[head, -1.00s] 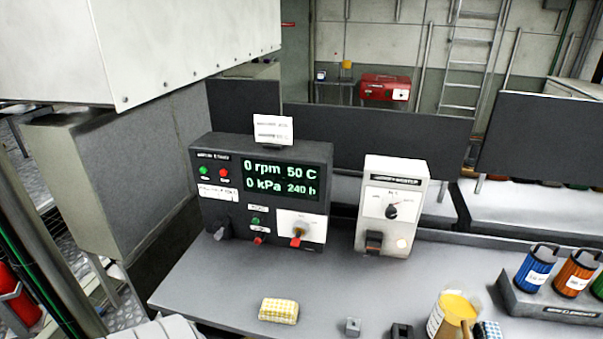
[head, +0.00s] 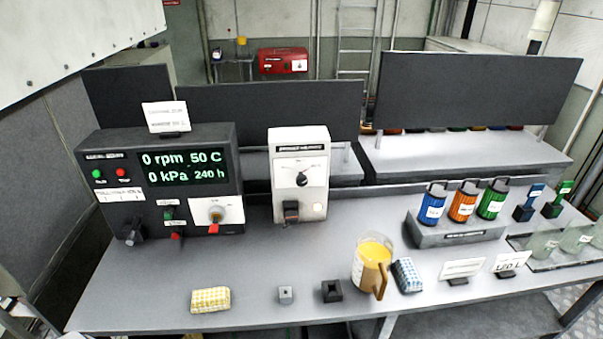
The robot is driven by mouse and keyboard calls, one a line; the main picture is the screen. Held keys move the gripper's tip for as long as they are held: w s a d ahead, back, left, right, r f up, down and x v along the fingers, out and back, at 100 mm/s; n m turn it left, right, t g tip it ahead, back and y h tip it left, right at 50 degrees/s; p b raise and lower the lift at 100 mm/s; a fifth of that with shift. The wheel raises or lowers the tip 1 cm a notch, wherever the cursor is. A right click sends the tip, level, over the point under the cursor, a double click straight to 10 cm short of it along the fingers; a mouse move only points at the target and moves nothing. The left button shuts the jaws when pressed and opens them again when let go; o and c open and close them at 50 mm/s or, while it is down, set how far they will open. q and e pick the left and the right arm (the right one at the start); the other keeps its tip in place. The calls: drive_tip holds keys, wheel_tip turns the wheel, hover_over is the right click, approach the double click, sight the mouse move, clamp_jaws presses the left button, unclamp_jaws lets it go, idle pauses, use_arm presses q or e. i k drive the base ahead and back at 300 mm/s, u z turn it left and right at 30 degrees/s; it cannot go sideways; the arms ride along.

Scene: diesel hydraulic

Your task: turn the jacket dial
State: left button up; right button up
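The jacket dial is a black round knob (head: 302,179) on the upper front of a white box (head: 318,206), upright on the grey bench near the middle of the head view. Its small scale text is too blurred to read. Below the knob the box has a dark switch (head: 291,211) and a pale round lamp or button at its right. A dark control panel (head: 120,168) stands to its left, reading 0 rpm, 50 C, 0 kPa and 240 h. Neither of my grippers shows in this view.
On the bench (head: 262,262) are a yellow checked sponge (head: 210,300), two small blocks, a jug of yellow liquid (head: 372,266), a blue checked cloth (head: 406,275) and a rack (head: 455,232) of coloured canisters. Bench space before the white box is clear.

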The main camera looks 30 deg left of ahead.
sight(302, 180)
drive_tip(key=z, duration=0.55)
drive_tip(key=k, duration=0.65)
drive_tip(key=z, duration=0.65)
drive_tip(key=i, duration=1)
drive_tip(key=u, duration=0.95)
drive_tip(key=i, duration=0.85)
drive_tip(key=u, duration=0.85)
